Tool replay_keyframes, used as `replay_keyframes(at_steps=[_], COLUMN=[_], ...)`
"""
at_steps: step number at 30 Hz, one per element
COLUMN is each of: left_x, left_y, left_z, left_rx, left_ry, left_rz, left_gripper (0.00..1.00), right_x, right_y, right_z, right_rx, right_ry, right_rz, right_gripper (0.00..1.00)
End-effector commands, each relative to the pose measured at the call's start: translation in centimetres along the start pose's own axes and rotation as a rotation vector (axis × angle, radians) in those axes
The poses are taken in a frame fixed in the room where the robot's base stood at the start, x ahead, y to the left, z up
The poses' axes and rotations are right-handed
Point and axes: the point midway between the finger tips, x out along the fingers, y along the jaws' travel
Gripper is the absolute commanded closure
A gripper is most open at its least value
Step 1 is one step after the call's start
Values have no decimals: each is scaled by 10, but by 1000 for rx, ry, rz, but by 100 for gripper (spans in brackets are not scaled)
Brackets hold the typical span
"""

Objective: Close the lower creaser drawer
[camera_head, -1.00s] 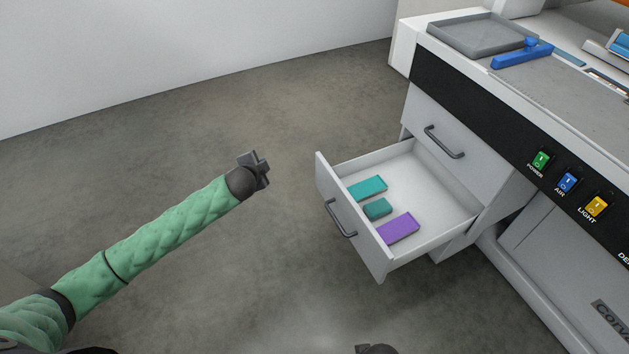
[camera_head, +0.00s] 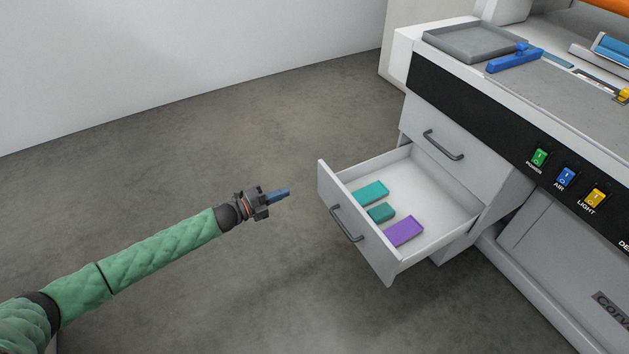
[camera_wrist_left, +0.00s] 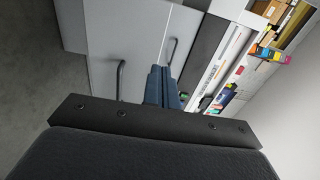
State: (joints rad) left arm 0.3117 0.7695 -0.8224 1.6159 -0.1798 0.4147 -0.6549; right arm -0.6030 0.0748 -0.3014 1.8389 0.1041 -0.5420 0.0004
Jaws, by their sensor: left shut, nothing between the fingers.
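The lower creaser drawer (camera_head: 358,226) is white and pulled well out of the machine, with a dark bar handle (camera_head: 346,224) on its front. Two teal blocks (camera_head: 371,192) and a purple block (camera_head: 403,232) lie inside it. My left gripper (camera_head: 284,194) is shut and empty, a short way left of the drawer front and apart from it, pointing toward it. In the left wrist view its blue-grey fingers (camera_wrist_left: 161,88) are together, with a dark handle (camera_wrist_left: 121,80) beyond them to the left. My right gripper is not in view.
The upper drawer (camera_head: 435,135) is closed above the open one. A grey tray (camera_head: 470,42) and a blue tool (camera_head: 514,60) sit on the machine top. Power, air and light switches (camera_head: 566,177) line its dark front panel. The floor left of the drawer is clear.

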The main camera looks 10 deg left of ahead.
Motion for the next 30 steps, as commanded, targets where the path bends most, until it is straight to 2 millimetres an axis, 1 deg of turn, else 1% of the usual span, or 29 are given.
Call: replay_keyframes(at_steps=[5, 18, 24, 30], left_x=[14, 89, 120, 136], left_y=[-1, -1, -1, 0], left_z=[1, 1, 1, 2], left_rx=[10, 8, 8, 7], left_ry=[-2, -3, -4, -4], left_rz=[0, 0, 1, 2], left_gripper=[100, 100, 100, 100], right_x=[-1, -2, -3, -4], right_y=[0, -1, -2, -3], right_z=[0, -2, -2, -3], right_rx=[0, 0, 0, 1], right_ry=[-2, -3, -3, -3], right_rz=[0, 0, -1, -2], right_gripper=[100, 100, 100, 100])
